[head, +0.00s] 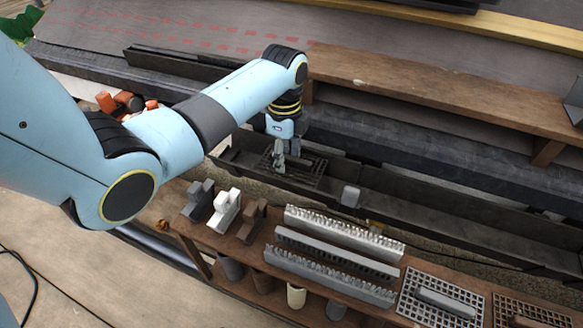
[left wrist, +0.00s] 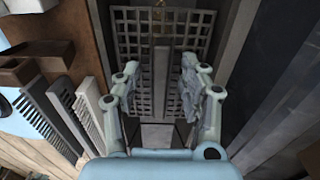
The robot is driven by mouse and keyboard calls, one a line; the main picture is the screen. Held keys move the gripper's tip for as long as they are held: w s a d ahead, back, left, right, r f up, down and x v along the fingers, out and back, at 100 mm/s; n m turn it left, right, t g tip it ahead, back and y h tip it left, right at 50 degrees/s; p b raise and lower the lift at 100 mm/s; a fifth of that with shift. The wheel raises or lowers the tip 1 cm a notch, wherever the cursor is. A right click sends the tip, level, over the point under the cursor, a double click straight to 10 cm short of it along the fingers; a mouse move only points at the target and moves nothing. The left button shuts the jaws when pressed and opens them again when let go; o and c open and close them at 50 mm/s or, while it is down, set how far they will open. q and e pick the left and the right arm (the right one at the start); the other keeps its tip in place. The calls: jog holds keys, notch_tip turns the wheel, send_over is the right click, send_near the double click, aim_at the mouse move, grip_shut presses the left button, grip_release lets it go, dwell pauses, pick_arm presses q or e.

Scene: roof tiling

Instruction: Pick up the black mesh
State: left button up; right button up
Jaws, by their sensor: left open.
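The black mesh (head: 309,167) is a dark square grid with a raised bar along its middle. It lies in the dark gutter trough (head: 405,204) in the head view. In the left wrist view the mesh (left wrist: 134,42) fills the upper middle, with its bar (left wrist: 161,85) running between my fingers. My left gripper (head: 279,160) points down over the mesh and partly hides it. In the left wrist view the left gripper (left wrist: 160,88) is open, one finger on each side of the bar. I cannot tell whether the fingers touch it. My right gripper is not in view.
A wooden shelf (head: 228,248) in front holds toothed strips (head: 330,270), small blocks (head: 227,212) and a grey mesh (head: 408,305). A grey block (head: 350,196) is at the trough, right of the gripper. A wooden beam (head: 440,105) runs behind the trough. An orange tool (head: 122,102) lies at left.

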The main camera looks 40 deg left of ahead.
aim_at(290, 157)
pick_arm(q)
grip_shut()
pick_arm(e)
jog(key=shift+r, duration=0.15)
pick_arm(q)
jog(key=shift+r, duration=0.1)
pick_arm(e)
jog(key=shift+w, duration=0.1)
